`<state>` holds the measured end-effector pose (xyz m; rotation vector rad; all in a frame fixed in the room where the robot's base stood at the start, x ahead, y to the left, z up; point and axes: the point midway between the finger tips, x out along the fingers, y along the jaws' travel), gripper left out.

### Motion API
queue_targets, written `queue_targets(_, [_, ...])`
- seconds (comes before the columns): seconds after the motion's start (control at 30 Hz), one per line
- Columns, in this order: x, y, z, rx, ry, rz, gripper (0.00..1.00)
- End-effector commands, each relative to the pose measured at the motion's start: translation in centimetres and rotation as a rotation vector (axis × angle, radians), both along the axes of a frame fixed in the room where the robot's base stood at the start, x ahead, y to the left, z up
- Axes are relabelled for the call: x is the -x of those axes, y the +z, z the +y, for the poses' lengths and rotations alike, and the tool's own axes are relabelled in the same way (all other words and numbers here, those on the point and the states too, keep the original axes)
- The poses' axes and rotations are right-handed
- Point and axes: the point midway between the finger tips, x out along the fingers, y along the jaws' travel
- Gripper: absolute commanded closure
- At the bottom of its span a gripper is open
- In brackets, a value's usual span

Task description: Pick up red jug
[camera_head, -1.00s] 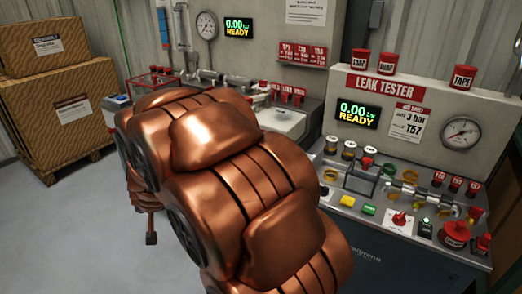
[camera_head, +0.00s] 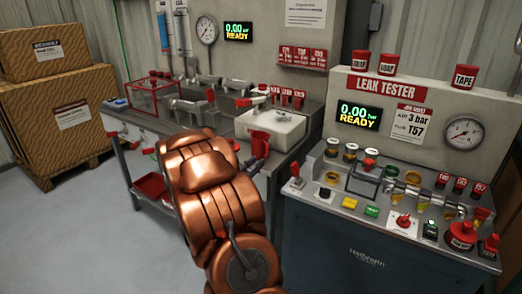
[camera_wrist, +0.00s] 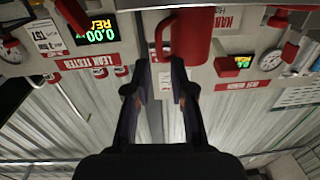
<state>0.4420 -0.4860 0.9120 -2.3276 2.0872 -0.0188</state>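The red jug (camera_head: 259,141) shows small in the head view, in front of the white sink block and beside the dark fingers of my gripper (camera_head: 257,158). In the wrist view, which is upside down, the jug (camera_wrist: 196,38) is large at the top, with its handle on the left side. My gripper (camera_wrist: 158,72) has its two dark fingers apart. The handle lies near the gap between the fingertips; I cannot tell whether they touch it. My copper arm hides part of the bench below.
The white sink block (camera_head: 285,130) stands on the grey bench. The leak tester (camera_head: 395,215) with small coloured fittings is on the right. A red-framed clear box (camera_head: 157,97) is at the bench's left. Cardboard crates (camera_head: 65,120) stand left; floor there is clear.

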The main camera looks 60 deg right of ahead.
Motion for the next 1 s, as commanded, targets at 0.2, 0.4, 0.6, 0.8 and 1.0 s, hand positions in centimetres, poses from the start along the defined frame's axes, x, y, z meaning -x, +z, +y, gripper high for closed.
queue_targets(0.2, [0.0, 0.1, -1.9, 0.005, -0.005, 0.002, 0.77])
queue_targets(0.4, [-0.2, 0.2, -3.1, 0.003, -0.004, 0.001, 0.77])
queue_targets(0.6, [-0.3, 0.4, -5.4, 0.002, -0.004, 0.002, 0.77])
queue_targets(0.8, [-0.7, 0.3, -7.2, 0.004, -0.002, 0.001, 0.77])
queue_targets(1.0, [-0.7, 0.2, -7.6, 0.001, -0.001, 0.001, 0.77])
